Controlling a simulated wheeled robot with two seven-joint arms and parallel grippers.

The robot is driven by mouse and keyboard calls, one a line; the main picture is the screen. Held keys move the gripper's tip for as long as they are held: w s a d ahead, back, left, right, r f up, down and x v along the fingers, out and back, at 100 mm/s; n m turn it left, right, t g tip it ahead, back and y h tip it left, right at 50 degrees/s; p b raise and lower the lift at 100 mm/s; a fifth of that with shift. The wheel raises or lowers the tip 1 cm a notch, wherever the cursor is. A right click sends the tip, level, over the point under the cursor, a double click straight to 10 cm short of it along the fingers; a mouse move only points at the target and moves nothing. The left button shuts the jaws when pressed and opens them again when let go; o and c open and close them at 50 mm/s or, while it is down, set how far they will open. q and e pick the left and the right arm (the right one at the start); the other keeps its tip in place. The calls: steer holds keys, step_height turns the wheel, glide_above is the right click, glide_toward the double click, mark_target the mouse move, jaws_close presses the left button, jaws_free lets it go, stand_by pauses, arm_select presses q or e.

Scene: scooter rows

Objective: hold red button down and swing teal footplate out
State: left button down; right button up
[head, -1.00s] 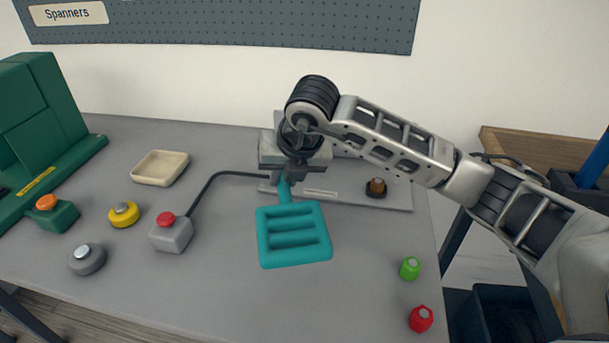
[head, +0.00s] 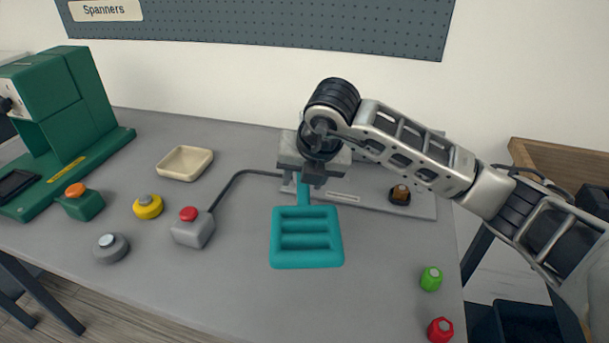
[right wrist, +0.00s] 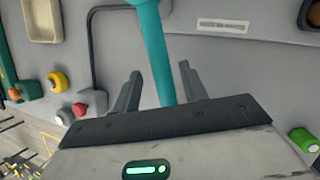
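The red button (head: 188,213) tops a small grey box (head: 193,232) on the bench, with nothing touching it. A dark cable runs from the box to the grey clamp unit. The teal footplate (head: 306,260) is a slatted square on a teal stem, pointing toward the front of the bench. My right gripper (head: 314,180) is at the stem's upper end. In the right wrist view, its fingers (right wrist: 160,80) are apart, one on each side of the teal stem (right wrist: 156,50), with gaps visible. The box and red button (right wrist: 80,109) show there at left. My left gripper is in no view.
A cream tray (head: 185,163) lies behind. A green cap (head: 431,279) and red cap (head: 440,330) are at the right edge. The front middle of the bench is clear.

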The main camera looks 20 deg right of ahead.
steer(key=shift+r, duration=0.1)
steer(key=v, duration=1.5)
steer(key=shift+s+r, duration=0.25)
steer(key=shift+r, duration=0.1)
